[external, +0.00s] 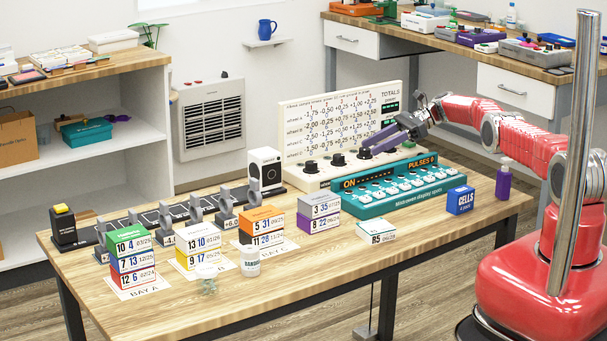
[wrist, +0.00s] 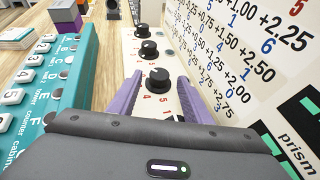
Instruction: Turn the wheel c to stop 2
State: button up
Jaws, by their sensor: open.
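A cream panel (external: 292,119) stands at the back of the table with a row of black knobs along its base and a printed number chart above. The third knob from the left (external: 364,153) is beside my gripper's fingertips (external: 373,148). In the wrist view, a black knob (wrist: 158,79) shows between my two purple fingers (wrist: 160,82), with space at both sides; I cannot tell if it is touched. My gripper is open and empty. Red digits ring the knob, but its pointer setting and letter are not readable. Part of the nearest dial is hidden by my gripper.
A teal keyed box (external: 405,197) stands close in front of the panel. A blue cells box (external: 460,200) and a purple bottle (external: 503,180) stand to the right. Stacked coloured boxes (external: 132,262) and a black-and-white speaker-like unit (external: 264,168) are to the left.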

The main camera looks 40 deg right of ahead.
jog(key=shift+s+d+r, duration=0.1)
jog(key=shift+s+d, duration=0.05)
jog(key=shift+d, duration=0.3)
jog(key=shift+d+r, duration=0.15)
jog(key=shift+r, duration=0.2)
notch_tip(320, 180, up, 7)
jog(key=shift+f, duration=0.2)
